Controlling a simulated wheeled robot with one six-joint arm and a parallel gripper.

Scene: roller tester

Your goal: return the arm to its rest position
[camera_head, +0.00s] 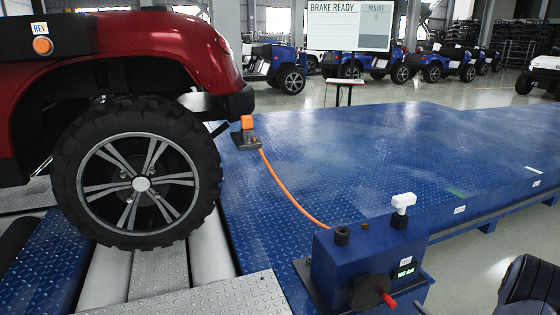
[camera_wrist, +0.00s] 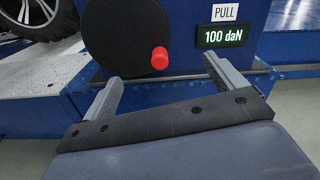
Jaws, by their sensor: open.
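My gripper (camera_wrist: 163,72) is open and empty in the wrist view. Its two fingers are spread before the blue control box (camera_head: 368,252), with the black disc (camera_wrist: 122,35) and its red knob (camera_wrist: 160,58) beyond them. The knob appears between the fingers; I see no finger closed on it. A dark part of my arm (camera_head: 530,285) shows at the lower right of the head view. The box's green display (camera_wrist: 223,36) reads 100 daN, under a PULL label (camera_wrist: 224,12).
A red vehicle's wheel (camera_head: 137,175) rests at the rollers (camera_head: 210,240) on the left. An orange cable (camera_head: 290,195) runs across the blue platform (camera_head: 400,140) to the box. A white-topped handle (camera_head: 403,203) stands on the box. A screen (camera_head: 348,28) reads BRAKE READY. Grey floor (camera_head: 470,265) is open at right.

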